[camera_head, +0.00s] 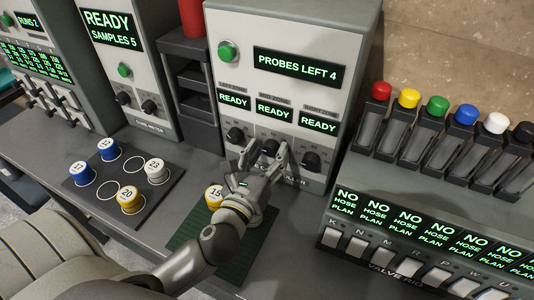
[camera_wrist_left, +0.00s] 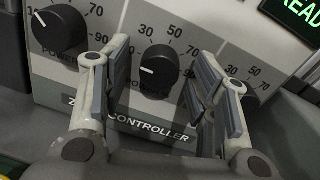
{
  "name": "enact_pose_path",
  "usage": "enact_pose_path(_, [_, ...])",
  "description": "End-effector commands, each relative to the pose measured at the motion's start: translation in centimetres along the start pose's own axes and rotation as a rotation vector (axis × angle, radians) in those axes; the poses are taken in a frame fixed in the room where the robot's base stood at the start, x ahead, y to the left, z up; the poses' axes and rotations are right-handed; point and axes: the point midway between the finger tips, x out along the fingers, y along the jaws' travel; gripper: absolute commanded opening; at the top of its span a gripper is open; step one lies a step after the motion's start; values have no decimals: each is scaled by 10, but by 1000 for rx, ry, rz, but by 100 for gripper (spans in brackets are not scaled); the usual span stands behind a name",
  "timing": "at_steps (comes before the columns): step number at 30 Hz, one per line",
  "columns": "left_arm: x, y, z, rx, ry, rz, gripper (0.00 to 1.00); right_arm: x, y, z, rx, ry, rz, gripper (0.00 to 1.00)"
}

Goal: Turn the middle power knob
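The middle power knob (camera_wrist_left: 159,71) is black with a white pointer line and sits on the grey zone controller (camera_head: 290,80). In the wrist view its pointer points left, a little below the 30 mark. In the head view the middle knob (camera_head: 270,147) is partly behind my left gripper (camera_head: 264,149). The left gripper is open, and in the wrist view its fingers (camera_wrist_left: 156,72) stand on either side of the knob with gaps visible. The left knob (camera_head: 235,134) and the right knob (camera_head: 312,161) flank it. My right gripper is not in view.
A yellow-topped piece (camera_head: 215,194) marked 15 stands on a green mat (camera_head: 262,250) beneath my left arm. A dark tray (camera_head: 152,207) with blue, white and yellow pieces lies to the left. The valve rig (camera_head: 400,262) stands at the right. A dark rack (camera_head: 192,80) is left of the controller.

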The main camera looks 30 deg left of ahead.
Motion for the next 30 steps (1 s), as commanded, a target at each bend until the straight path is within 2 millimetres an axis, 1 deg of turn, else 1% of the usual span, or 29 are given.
enact_pose_path(1, [0,0,0,0,0,0,48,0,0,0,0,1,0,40])
enact_pose_path(9, [0,0,0,0,0,0,13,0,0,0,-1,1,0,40])
enact_pose_path(10, [0,0,0,0,0,0,9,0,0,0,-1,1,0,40])
enact_pose_path(11, [0,0,0,0,0,0,7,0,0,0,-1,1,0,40])
enact_pose_path(20, [0,0,2,42,-2,-1,7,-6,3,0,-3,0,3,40])
enact_pose_path(26, [0,0,3,154,-7,-1,7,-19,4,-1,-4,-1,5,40])
enact_pose_path(30, [0,-1,4,273,-13,-2,7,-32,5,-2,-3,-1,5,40])
